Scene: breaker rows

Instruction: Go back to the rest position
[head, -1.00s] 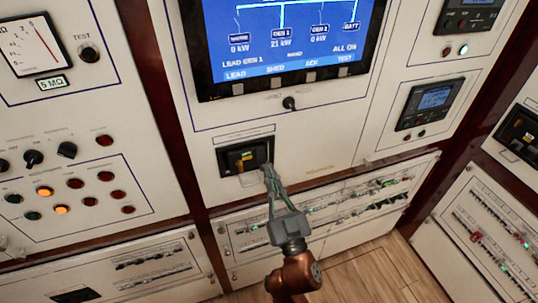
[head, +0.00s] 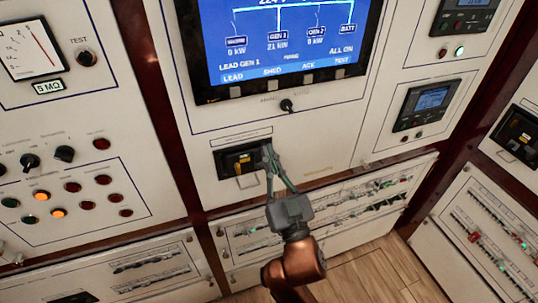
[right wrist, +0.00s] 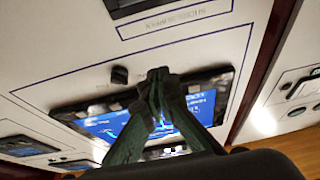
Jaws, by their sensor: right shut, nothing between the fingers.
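My right gripper (head: 268,155) is shut and empty in the head view, its fingertips in front of the right side of a black breaker (head: 228,168) with a yellow mark. I cannot tell whether the tips touch it. In the right wrist view the closed fingers (right wrist: 158,80) point at the panel, overlapping the blue display (right wrist: 110,122). My left gripper is not in view.
A large blue screen (head: 285,40) sits above the breaker, with a small black knob (head: 287,105) between them. Rows of small breakers (head: 370,195) run along the lower panels. Indicator lamps (head: 73,187) are at the left. Wooden floor (head: 375,270) is open at the lower right.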

